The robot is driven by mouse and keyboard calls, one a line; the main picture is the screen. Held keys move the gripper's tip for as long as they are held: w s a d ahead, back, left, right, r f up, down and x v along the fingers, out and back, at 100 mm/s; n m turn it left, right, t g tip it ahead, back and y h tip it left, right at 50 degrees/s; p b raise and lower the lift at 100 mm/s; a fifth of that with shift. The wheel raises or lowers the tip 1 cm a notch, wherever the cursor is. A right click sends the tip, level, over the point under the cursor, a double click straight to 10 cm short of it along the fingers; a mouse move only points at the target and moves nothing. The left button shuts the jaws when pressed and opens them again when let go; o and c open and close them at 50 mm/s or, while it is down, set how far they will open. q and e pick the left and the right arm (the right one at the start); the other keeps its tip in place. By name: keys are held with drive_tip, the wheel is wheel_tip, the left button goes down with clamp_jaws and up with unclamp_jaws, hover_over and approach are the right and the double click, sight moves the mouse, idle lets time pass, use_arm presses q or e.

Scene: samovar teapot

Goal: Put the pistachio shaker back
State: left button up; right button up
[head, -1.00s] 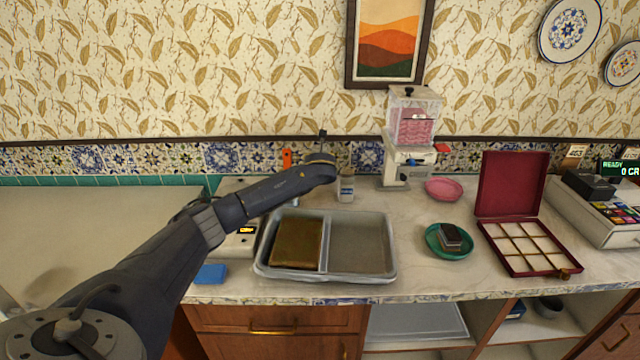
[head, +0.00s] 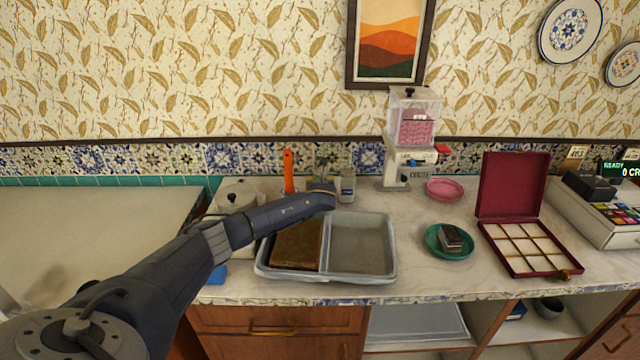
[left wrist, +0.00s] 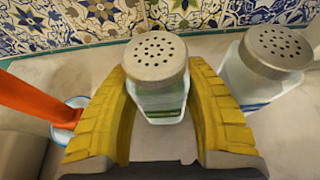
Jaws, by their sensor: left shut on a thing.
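A shaker with a domed, perforated metal lid (left wrist: 155,57) and a green band on its clear body stands upright between the yellow fingers of my left gripper (head: 322,184) in the left wrist view. The fingers are shut on its body. I take it as the pistachio shaker; I cannot tell whether its base touches the counter. In the head view my wrist and gripper largely hide it. A second, similar shaker (left wrist: 262,75) stands just right of the gripper; it also shows in the head view (head: 347,186). My right gripper is out of view.
An orange-handled tool (head: 288,170) stands upright left of the gripper. A two-part grey tray (head: 392,262) lies in front, under my forearm. A pink-filled machine (head: 411,130), a pink dish (head: 444,190) and a green saucer (head: 432,240) are to the right. The tiled wall is close behind.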

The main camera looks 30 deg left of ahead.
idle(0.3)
use_arm(q)
drive_tip(key=o, duration=1.3)
drive_tip(key=v, duration=1.2)
drive_tip(key=shift+r, duration=0.1)
